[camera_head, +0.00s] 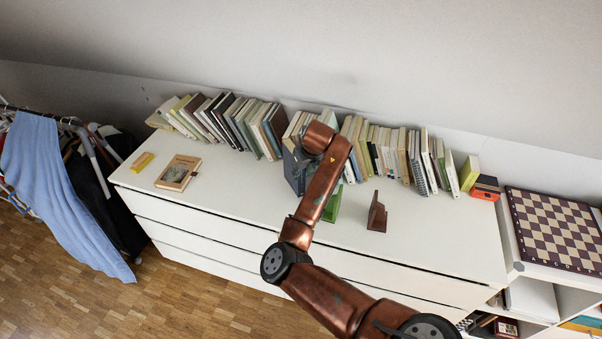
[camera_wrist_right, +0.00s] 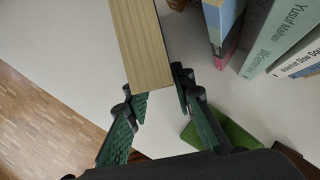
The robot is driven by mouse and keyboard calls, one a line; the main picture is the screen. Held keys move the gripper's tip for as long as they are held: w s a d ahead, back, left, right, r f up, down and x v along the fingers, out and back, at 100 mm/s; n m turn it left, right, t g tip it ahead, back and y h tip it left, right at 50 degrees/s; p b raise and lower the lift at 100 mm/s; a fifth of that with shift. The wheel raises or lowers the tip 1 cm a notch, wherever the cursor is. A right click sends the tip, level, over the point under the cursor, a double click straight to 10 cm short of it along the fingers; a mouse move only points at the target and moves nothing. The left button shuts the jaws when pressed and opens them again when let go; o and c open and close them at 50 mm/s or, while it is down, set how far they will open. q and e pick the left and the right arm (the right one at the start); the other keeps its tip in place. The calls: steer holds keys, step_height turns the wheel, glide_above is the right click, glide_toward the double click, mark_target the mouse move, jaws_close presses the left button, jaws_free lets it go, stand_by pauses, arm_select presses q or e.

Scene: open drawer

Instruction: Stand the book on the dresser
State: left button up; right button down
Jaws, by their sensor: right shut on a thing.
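A book (camera_wrist_right: 143,45) is between my right gripper's green fingers (camera_wrist_right: 158,95) in the right wrist view, its tan page edges facing the camera. In the head view a dark blue shape (camera_head: 292,168), seemingly this book, shows upright beside my right wrist, in front of the book row. My arm hides part of it, and the right gripper itself is mostly hidden there. The book's lower edge and whether it touches the dresser top cannot be told. The white dresser (camera_head: 235,200) spans the middle of the head view. My left gripper is not in view.
A row of books (camera_head: 240,120) lines the dresser's back. A green bookend (camera_head: 332,206) and a brown bookend (camera_head: 377,214) stand near the middle front. A flat book (camera_head: 178,173) and a yellow box (camera_head: 142,162) lie at left. A chessboard (camera_head: 555,230) is at right.

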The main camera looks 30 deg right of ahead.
steer(key=c, duration=2)
jaws_free()
steer(key=shift+f, duration=0.1)
steer(key=shift+c, duration=0.2)
steer(key=o, duration=0.4)
steer(key=shift+s, duration=0.1)
